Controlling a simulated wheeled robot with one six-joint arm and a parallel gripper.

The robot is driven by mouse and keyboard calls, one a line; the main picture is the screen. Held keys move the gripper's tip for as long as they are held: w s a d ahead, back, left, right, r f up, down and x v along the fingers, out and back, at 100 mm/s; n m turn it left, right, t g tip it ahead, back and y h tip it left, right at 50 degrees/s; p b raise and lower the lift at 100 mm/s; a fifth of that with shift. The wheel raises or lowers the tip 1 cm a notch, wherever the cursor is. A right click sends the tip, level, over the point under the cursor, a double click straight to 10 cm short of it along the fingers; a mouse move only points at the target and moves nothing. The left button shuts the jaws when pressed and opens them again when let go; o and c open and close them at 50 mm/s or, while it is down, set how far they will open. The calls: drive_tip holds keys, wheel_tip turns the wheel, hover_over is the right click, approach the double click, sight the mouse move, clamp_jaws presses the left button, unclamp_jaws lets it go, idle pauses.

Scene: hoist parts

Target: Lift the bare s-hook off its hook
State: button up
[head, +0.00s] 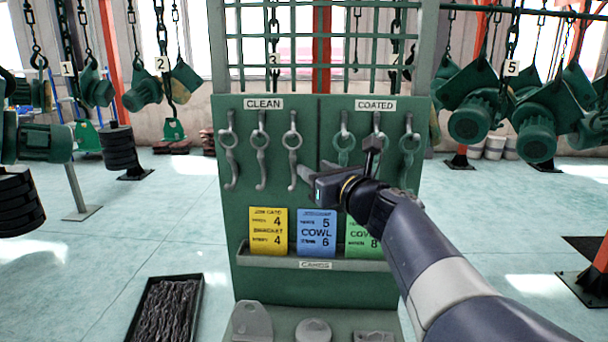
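A green board (320,110) stands ahead, with a CLEAN label on its left half and a COATED label on its right half. Under CLEAN, three bare grey s-hooks hang from pegs: the left one (231,165), the middle one (261,165) and the right one (293,165). Under COATED hang green s-hooks; the right one (408,160) is clear, the others are partly hidden by my arm. My gripper (313,167) is in front of the board, just right of the right bare s-hook. Its two grey fingers look apart, with nothing seen between them.
Yellow (268,230), blue (316,232) and green cards stand in a ledge (300,262) below the hooks. A black tray of chain (168,310) lies on the floor at left. Green hoists (480,115) hang on both sides. Open floor lies left of the board.

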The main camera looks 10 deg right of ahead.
sight(294, 157)
drive_tip(key=p+x, duration=0.1)
drive_tip(key=x, duration=0.7)
drive_tip(key=shift+f, duration=0.1)
drive_tip(key=shift+c, duration=0.2)
clamp_jaws()
idle(0.3)
